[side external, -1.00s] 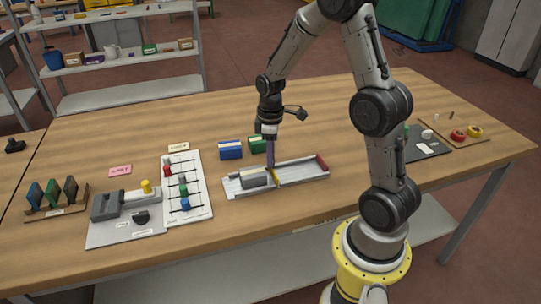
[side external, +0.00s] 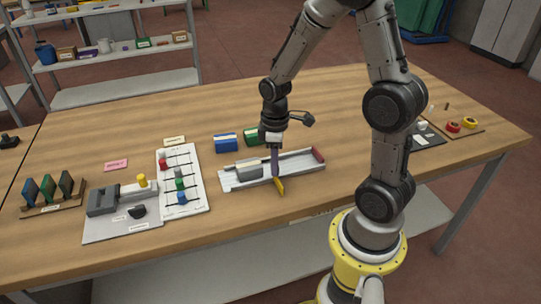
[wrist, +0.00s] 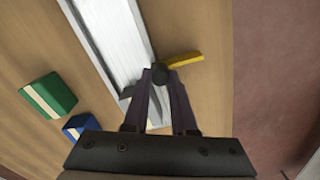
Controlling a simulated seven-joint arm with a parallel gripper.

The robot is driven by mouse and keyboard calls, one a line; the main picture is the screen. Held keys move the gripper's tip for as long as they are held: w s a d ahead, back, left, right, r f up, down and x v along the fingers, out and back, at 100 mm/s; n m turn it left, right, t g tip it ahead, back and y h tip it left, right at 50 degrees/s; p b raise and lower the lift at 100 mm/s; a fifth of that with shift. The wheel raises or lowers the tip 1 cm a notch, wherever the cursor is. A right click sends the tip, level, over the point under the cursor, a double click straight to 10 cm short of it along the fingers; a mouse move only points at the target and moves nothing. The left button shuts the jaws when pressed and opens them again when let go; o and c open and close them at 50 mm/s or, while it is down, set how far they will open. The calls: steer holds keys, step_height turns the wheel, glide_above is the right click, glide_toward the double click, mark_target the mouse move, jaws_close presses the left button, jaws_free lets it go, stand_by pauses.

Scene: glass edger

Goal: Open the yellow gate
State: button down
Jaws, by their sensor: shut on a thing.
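The yellow gate (side external: 280,186) is a flat bar at the near side of a pale grey channel tray (side external: 231,184). It now sticks out past the tray's near edge toward the table front. In the wrist view the yellow gate (wrist: 183,60) points right, away from the tray (wrist: 105,35). My gripper (side external: 275,174) reaches down at the gate's inner end. In the wrist view its fingertips (wrist: 160,76) are closed on a dark round knob (wrist: 160,73) beside the gate's end. A grey block (side external: 248,171) sits in the tray left of my gripper.
A blue box (side external: 226,143) and a green box (side external: 253,136) stand behind the tray. A white board with coloured knobs (side external: 196,205) lies to the left. A dark red block (side external: 318,154) is at the tray's right end. The table front is clear.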

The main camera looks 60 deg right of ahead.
steer(key=shift+r, duration=0.15)
steer(key=c, duration=0.7)
jaws_free()
step_height(320, 180, up, 14)
steer(key=shift+f, duration=0.15)
steer(key=shift+a, duration=0.15)
steer(key=s+a+r+m+t, duration=0.1)
steer(key=s+a+t, duration=0.1)
steer(key=s+a, duration=0.1)
steer(key=s+a+r+m+t, duration=0.1)
steer(key=s+a+m, duration=0.1)
steer(key=s+a, duration=0.1)
steer(key=s+a+r+m+t, duration=0.1)
steer(key=s+a+r+t, duration=0.1)
steer(key=s, duration=0.3)
steer(key=shift+s+a+m+t, duration=0.2)
steer(key=shift+a+m+t, duration=0.1)
steer(key=shift+a, duration=0.5)
